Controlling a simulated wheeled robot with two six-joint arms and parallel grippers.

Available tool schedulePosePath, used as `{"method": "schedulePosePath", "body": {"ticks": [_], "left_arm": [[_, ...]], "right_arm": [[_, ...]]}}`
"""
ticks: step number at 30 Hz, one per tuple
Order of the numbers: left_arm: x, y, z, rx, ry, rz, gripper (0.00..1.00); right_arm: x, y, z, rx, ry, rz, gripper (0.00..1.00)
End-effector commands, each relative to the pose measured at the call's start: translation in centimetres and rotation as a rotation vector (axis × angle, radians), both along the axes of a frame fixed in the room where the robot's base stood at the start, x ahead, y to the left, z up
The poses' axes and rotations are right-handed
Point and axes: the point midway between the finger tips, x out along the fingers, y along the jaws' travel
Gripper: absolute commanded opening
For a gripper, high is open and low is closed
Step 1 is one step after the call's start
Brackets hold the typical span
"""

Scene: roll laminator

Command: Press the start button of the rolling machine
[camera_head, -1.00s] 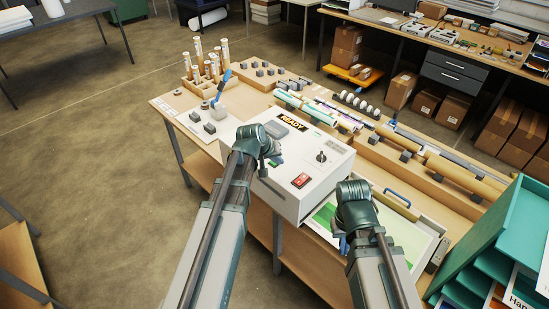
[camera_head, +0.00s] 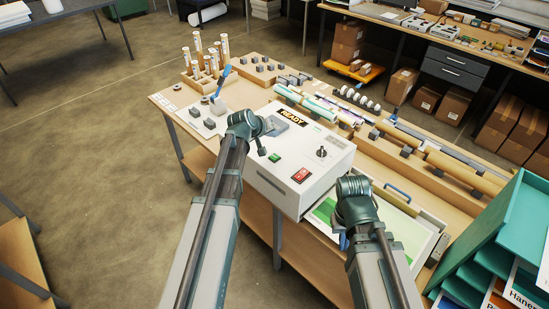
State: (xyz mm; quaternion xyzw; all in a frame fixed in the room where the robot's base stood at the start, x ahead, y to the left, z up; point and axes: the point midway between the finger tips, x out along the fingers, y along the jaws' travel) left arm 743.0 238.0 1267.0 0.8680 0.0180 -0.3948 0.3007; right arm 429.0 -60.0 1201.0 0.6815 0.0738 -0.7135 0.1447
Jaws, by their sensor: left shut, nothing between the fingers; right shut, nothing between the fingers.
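The rolling machine (camera_head: 331,167) is a white box on the wooden bench. Its top has a READY display (camera_head: 292,116), a green button (camera_head: 274,157), a red switch (camera_head: 301,175) and a black knob (camera_head: 321,152). Which control is the start button is not labelled legibly. My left gripper (camera_head: 262,151) is shut and empty at the machine's near-left edge. Its tip appears just left of the green button, and I cannot tell whether they touch. My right gripper (camera_head: 344,241) is shut and empty, pointing down near the tray beside the machine, its fingers mostly hidden by the wrist.
A tray with a green-and-white sheet (camera_head: 411,232) lies right of the machine. Cardboard rolls (camera_head: 465,176) lie along the bench behind. A teal shelf rack (camera_head: 490,235) stands close at right. Rolls in a wooden holder (camera_head: 207,75) stand at the back left.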

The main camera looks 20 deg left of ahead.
Motion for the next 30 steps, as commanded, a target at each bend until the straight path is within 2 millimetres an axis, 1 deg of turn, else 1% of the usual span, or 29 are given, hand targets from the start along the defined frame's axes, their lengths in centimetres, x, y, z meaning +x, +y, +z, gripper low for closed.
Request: {"method": "schedulePosePath", "body": {"ticks": [1, 8, 15, 18, 23, 30], "left_arm": [[0.0, 0.0, -0.6, 0.000, 0.000, 0.000, 0.00], [0.0, 0.0, -3.2, 0.000, 0.001, -0.001, 0.00], [0.0, 0.0, -6.6, 0.000, 0.001, -0.001, 0.00], [0.0, 0.0, -7.7, 0.000, 0.001, -0.001, 0.00], [0.0, 0.0, -8.4, 0.000, 0.001, -0.001, 0.00], [0.0, 0.0, -8.3, 0.000, 0.001, -0.001, 0.00]], "right_arm": [[0.0, 0.0, -0.6, 0.000, 0.000, 0.001, 0.00], [0.0, 0.0, -3.2, 0.000, 0.000, 0.012, 0.00], [0.1, 0.0, -6.5, 0.000, -0.002, 0.010, 0.00], [0.1, 0.0, -7.6, 0.000, -0.002, 0.008, 0.00], [0.1, 0.0, -8.4, 0.000, -0.003, 0.007, 0.00], [0.1, 0.0, -8.3, 0.000, -0.003, 0.007, 0.00]]}}
